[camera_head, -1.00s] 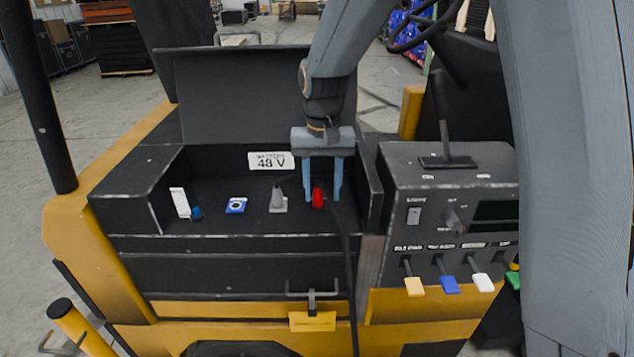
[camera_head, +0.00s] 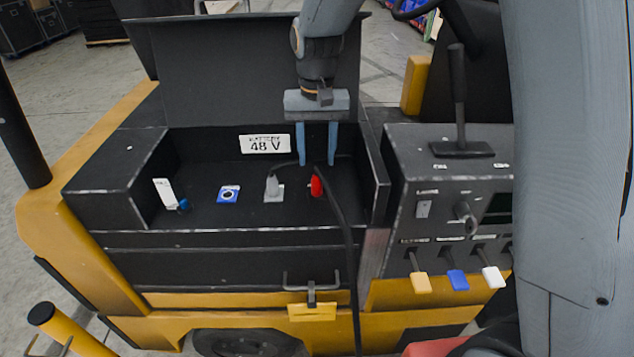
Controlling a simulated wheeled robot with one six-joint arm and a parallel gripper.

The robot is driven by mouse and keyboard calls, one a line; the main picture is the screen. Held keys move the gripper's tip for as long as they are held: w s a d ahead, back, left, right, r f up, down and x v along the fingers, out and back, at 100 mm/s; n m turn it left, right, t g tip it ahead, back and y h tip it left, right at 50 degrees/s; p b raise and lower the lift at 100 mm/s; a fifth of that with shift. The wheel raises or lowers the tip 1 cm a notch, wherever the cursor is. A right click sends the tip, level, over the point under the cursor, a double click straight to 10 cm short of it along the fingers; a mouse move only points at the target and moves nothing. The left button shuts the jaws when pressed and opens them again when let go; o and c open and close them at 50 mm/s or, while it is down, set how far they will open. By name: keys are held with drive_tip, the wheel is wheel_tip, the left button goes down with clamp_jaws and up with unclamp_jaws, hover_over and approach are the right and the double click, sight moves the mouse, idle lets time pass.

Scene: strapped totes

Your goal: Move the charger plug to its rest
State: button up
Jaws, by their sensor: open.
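A red plug (camera_head: 316,186) stands in the right part of the open battery compartment (camera_head: 240,214). A grey plug (camera_head: 272,186) stands upright on a light plate just left of it. I cannot tell from labels which one is the charger plug. A blue square plate with a round white mark (camera_head: 228,194) lies further left and may be the rest. My gripper (camera_head: 317,162) points down, open and empty, with its fingertips just above the red plug. Its fingers appear clear of both plugs.
A black cable (camera_head: 347,240) runs from near the red plug over the front edge. A white tag and small blue knob (camera_head: 183,205) are at the left. The raised lid (camera_head: 245,80) stands behind; a lever console (camera_head: 440,215) is at right.

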sight(317, 174)
drive_tip(key=shift+f+b, duration=2.5)
drive_tip(key=shift+f, duration=1.95)
drive_tip(key=shift+p, duration=0.5)
drive_tip(key=shift+c, duration=0.4)
clamp_jaws()
drive_tip(key=shift+r, duration=0.1)
drive_tip(key=shift+r+p, duration=2.35)
drive_tip(key=shift+r, duration=0.6)
